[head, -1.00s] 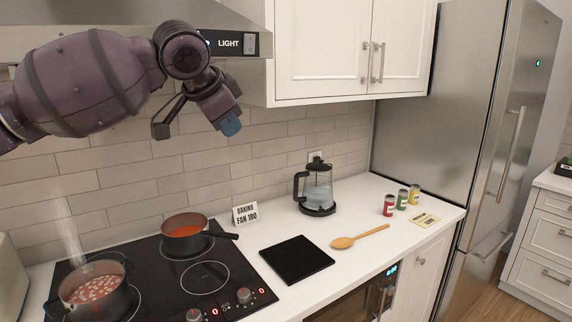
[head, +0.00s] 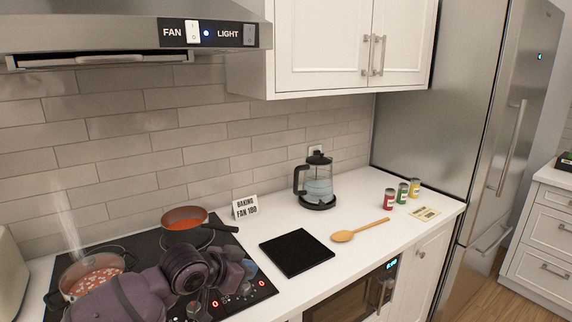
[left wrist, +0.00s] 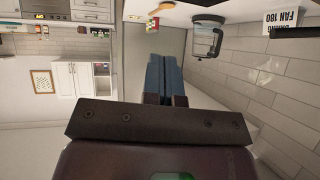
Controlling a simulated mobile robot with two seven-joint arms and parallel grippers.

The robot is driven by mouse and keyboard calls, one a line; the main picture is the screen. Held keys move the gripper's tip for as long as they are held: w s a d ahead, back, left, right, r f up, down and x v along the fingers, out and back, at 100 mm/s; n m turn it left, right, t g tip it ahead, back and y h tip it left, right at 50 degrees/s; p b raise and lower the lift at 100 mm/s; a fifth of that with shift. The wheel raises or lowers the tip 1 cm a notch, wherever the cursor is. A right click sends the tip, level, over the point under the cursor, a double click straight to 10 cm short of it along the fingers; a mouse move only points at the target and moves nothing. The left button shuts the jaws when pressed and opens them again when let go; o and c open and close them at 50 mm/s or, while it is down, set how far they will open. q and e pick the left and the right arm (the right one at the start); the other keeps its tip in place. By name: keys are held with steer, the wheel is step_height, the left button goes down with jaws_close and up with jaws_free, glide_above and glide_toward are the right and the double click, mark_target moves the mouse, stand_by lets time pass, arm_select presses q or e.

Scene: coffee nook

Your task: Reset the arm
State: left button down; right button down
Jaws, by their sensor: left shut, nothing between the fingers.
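My left arm comes in from the lower left of the head view, over the front of the cooktop. My left gripper (head: 248,269) hangs above the cooktop's right part near the knobs, its blue fingertips partly hidden by the wrist. In the left wrist view the blue fingers (left wrist: 165,78) are together, with nothing between them. My right gripper is not in view.
A steaming pot (head: 92,274) and a pan (head: 185,222) of red food stand on the black cooktop (head: 150,247). The range hood panel (head: 207,33) is above. A black board (head: 297,253), wooden spoon (head: 362,230), kettle (head: 318,184) and cans (head: 402,193) sit on the counter.

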arm_select(q)
steer(key=s+a+f+n+t+y, duration=0.1)
steer(key=s+a+f+n+y, duration=0.1)
steer(key=s+a+f, duration=0.4)
steer(key=s+a+f+n+t+y, duration=0.1)
steer(key=s+a+f+n+y, duration=0.2)
steer(key=s+a+f, duration=0.3)
steer(key=s+a+f+n+t+y, duration=0.1)
steer(key=s+a+f+n+y, duration=0.2)
steer(key=s+a+f, duration=0.4)
steer(key=s+f+b, duration=0.1)
steer(key=s+f, duration=0.5)
steer(key=s, duration=0.4)
steer(key=shift+f+n, duration=0.3)
steer(key=shift+f, duration=0.1)
steer(key=shift+a, duration=0.1)
